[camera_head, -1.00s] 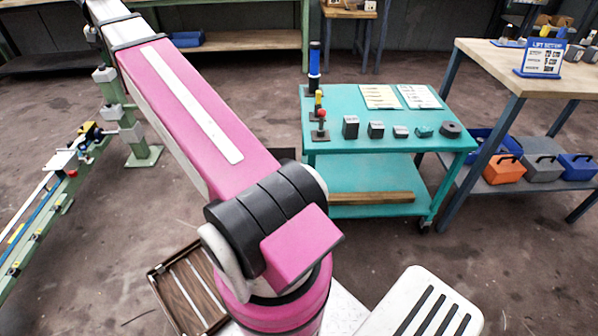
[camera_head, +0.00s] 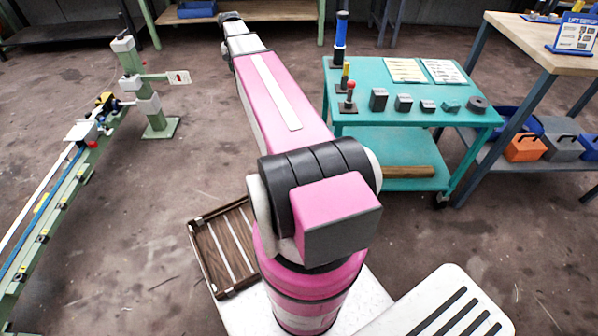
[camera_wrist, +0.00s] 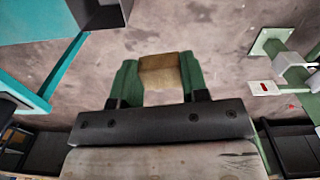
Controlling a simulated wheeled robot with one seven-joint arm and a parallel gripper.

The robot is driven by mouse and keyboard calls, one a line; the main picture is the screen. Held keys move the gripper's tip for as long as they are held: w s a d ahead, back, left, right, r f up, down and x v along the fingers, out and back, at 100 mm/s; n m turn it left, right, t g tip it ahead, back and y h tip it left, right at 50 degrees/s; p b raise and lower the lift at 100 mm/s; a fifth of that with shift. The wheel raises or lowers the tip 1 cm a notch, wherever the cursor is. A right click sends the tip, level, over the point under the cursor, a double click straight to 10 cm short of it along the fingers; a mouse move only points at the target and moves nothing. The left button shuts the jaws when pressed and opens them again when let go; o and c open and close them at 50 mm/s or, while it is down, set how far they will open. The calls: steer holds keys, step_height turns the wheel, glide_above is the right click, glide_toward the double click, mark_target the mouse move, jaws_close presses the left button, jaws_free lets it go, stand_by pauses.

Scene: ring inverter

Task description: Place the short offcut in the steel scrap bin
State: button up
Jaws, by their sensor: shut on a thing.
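My gripper (camera_wrist: 160,78) shows in the wrist view, its two green fingers shut on a short tan-brown block, the offcut (camera_wrist: 160,68). The block sits between the fingertips, held above the concrete floor. In the head view the gripper and offcut do not show; my pink arm reaches away toward the back. A dark open box (camera_wrist: 100,14) shows at the top left of the wrist view, beside a teal surface. I cannot tell whether it is the steel scrap bin. No bin labelled for scrap is readable in either view.
A teal cart (camera_head: 400,116) with small blocks and papers stands right of my arm. A green stand (camera_head: 150,100) and a long green rail (camera_head: 50,210) are on the left. A wood-topped bench (camera_head: 525,42) is at right. The floor between stand and arm is clear.

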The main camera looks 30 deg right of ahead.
steer(key=shift+m, duration=0.7)
steer(key=shift+s+d+f, duration=1.35)
steer(key=shift+d+f, duration=2.6)
steer(key=shift+f, duration=6.6)
steer(key=shift+s+d+f, duration=1.4)
steer(key=shift+d+f, duration=2.6)
steer(key=shift+f, duration=6.6)
steer(key=shift+s+d+f, duration=1.35)
steer(key=shift+d+f, duration=2.6)
steer(key=shift+f, duration=6.6)
steer(key=shift+f, duration=0.2)
steer(key=o, duration=0.9)
step_height(320, 180, up, 12)
steer(key=shift+r, duration=0.2)
